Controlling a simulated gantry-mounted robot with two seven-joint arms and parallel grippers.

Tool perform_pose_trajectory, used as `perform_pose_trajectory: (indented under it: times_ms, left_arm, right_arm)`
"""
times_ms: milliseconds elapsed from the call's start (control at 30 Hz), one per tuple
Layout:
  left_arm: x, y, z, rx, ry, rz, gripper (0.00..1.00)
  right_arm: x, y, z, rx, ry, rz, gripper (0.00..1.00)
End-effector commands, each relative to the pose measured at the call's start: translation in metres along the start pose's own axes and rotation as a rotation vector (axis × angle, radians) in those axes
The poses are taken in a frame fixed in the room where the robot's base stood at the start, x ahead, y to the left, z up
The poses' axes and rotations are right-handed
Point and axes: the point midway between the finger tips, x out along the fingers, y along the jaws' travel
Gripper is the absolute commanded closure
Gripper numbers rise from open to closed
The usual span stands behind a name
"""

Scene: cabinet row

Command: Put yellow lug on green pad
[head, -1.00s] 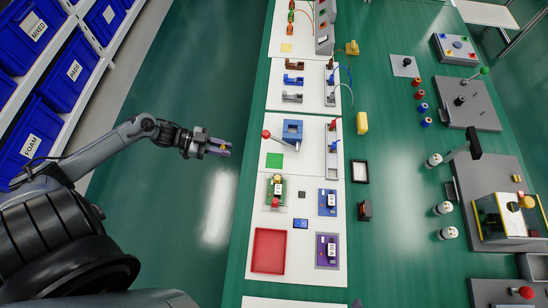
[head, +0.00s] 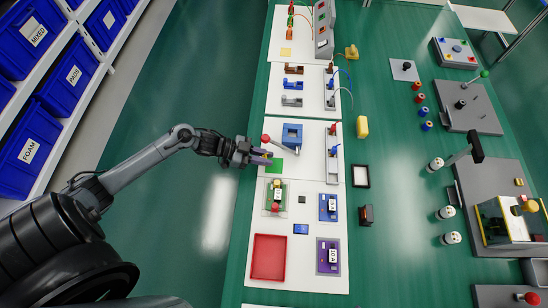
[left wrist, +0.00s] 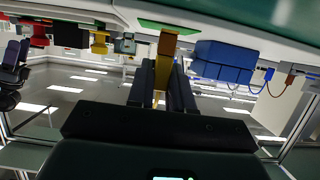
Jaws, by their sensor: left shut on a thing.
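My left gripper (head: 263,157) is over the left edge of the white board, shut on the yellow lug. In the left wrist view the lug (left wrist: 163,68) stands between the two fingers and its end sticks out past them. The green pad (head: 276,165) lies flat on the white board, just beside and partly behind the fingertips. The pad also shows in the left wrist view (left wrist: 168,27), close past the lug's end; I cannot tell whether they touch. My right gripper is not in view.
A blue block fixture (head: 292,134) and a red-knobbed lever (head: 266,138) stand close to the pad. Below it is a green-based fixture (head: 270,208), then a red tray (head: 269,257). The floor to the left is clear.

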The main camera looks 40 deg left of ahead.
Motion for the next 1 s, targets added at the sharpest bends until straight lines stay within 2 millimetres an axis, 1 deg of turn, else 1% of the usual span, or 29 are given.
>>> perform_pose_trajectory:
  times_ms: [200,267,333,667,700,833,867,1000]
  left_arm:
    - [0.027,0.000,-0.011,0.002,0.005,0.000,1.00]
    - [0.031,0.000,-0.012,0.001,0.003,0.000,1.00]
    - [0.032,0.000,-0.009,0.000,0.002,-0.001,1.00]
    - [0.032,0.000,-0.007,0.000,0.001,0.000,1.00]
    - [0.032,0.000,-0.006,0.001,0.001,0.000,0.78]
    - [0.032,0.000,-0.007,0.001,0.001,0.000,0.58]
    - [0.032,0.000,-0.007,0.001,0.001,0.000,0.54]
    - [0.032,0.000,-0.007,0.001,0.001,0.000,0.54]
  right_arm:
    - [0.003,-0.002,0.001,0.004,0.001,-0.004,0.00]
    - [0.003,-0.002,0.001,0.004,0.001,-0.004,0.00]
    - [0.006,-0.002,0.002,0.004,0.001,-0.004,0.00]
    - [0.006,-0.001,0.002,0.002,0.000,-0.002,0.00]
    - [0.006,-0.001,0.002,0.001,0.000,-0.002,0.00]
    - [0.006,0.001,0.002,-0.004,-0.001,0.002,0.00]
    - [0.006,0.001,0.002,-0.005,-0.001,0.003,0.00]
    - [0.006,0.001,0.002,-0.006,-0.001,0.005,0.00]
